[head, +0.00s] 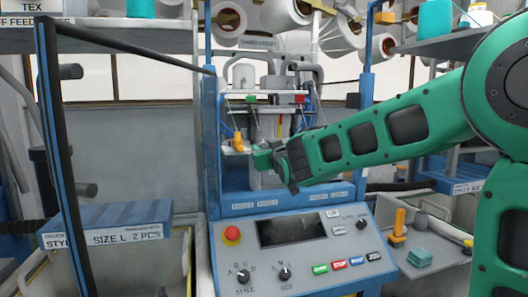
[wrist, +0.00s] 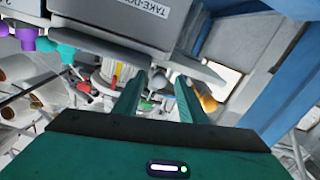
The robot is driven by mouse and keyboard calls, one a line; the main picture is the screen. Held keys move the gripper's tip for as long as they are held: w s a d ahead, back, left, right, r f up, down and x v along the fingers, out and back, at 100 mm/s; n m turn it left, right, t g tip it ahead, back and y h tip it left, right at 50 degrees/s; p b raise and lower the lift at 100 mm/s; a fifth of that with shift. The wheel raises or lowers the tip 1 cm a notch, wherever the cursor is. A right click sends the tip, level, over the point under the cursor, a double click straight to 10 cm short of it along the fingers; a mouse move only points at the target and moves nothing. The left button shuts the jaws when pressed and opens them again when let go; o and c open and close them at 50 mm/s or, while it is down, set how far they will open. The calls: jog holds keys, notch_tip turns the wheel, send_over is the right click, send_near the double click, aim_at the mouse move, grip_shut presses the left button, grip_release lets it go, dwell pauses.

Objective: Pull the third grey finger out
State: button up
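My gripper (head: 262,158) is in front of the blue knitting machine's opening, reaching in from the right. In the wrist view its two green fingers (wrist: 160,82) stand apart with a gap between them, and I see nothing held. I cannot pick out a row of grey fingers or a third one in either view. A pale grey part (head: 268,180) shows just below my gripper in the head view, but I cannot tell what it is. My gripper and arm hide part of the opening.
An orange piece (head: 238,143) sits at the left of the opening. The control panel (head: 300,245) with a red button (head: 232,233) is below. A side shelf (head: 435,255) at the right holds an orange-handled tool (head: 398,226). A grey labelled plate (wrist: 150,20) is close above my fingers.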

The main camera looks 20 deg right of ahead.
grip_shut()
jog(key=shift+s, duration=1.5)
jog(key=shift+f, duration=0.15)
grip_release()
jog(key=shift+s, duration=0.1)
jog(key=shift+s, duration=0.1)
